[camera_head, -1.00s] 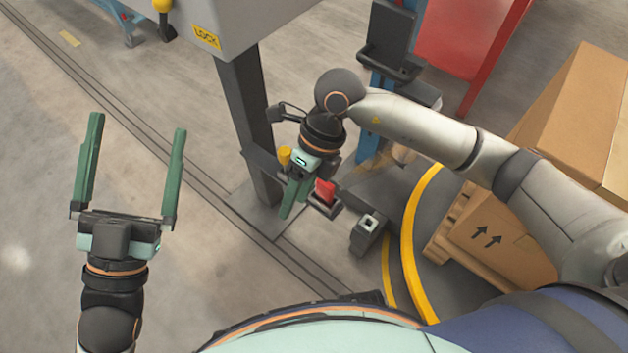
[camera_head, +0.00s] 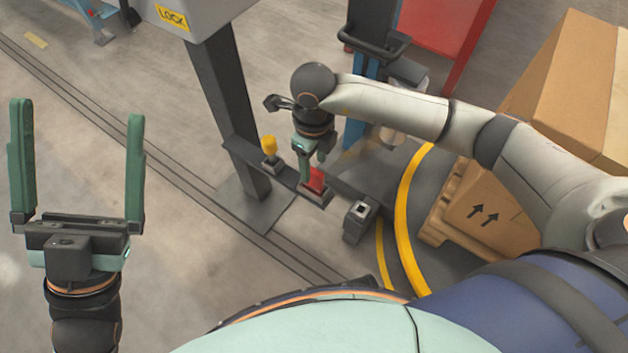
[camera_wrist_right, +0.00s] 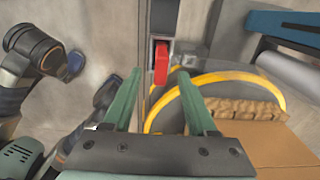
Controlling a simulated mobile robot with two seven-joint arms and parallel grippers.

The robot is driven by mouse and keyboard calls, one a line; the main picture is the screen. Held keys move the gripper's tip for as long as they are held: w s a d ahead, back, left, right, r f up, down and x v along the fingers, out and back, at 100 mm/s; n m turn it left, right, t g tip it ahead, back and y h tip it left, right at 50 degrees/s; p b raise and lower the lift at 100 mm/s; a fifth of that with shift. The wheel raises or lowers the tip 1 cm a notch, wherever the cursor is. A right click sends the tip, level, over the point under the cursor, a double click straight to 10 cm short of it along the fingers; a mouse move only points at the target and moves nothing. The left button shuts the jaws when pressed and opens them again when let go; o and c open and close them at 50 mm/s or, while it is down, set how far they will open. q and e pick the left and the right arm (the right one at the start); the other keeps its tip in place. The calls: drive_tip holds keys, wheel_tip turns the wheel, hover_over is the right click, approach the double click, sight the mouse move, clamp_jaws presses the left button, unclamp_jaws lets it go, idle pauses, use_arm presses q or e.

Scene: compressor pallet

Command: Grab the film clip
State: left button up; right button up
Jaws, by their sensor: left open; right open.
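A small red clip (camera_head: 314,181), which I take to be the film clip, sits in a dark holder on a bracket beside the dark post. It also shows in the right wrist view (camera_wrist_right: 161,62), just beyond and between the fingertips. My right gripper (camera_wrist_right: 160,80) is open and empty, its green fingers pointing toward the red clip without visibly holding it. In the head view the right gripper (camera_head: 306,178) is just left of and above the clip and partly hidden by its own wrist. My left gripper (camera_head: 78,112) is open and empty at the far left, away from the clip.
The dark post (camera_head: 228,110) rises close by. A dark block (camera_head: 358,220) is to the right. Cardboard boxes (camera_head: 490,212) on a pallet stand further right. The floor at left is clear.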

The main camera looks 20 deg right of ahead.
sight(314, 171)
wheel_tip(314, 171, down, 5)
drive_tip(key=shift+r+b, duration=0.2)
drive_tip(key=shift+b, duration=0.55)
drive_tip(key=shift+r, duration=0.1)
clamp_jaws()
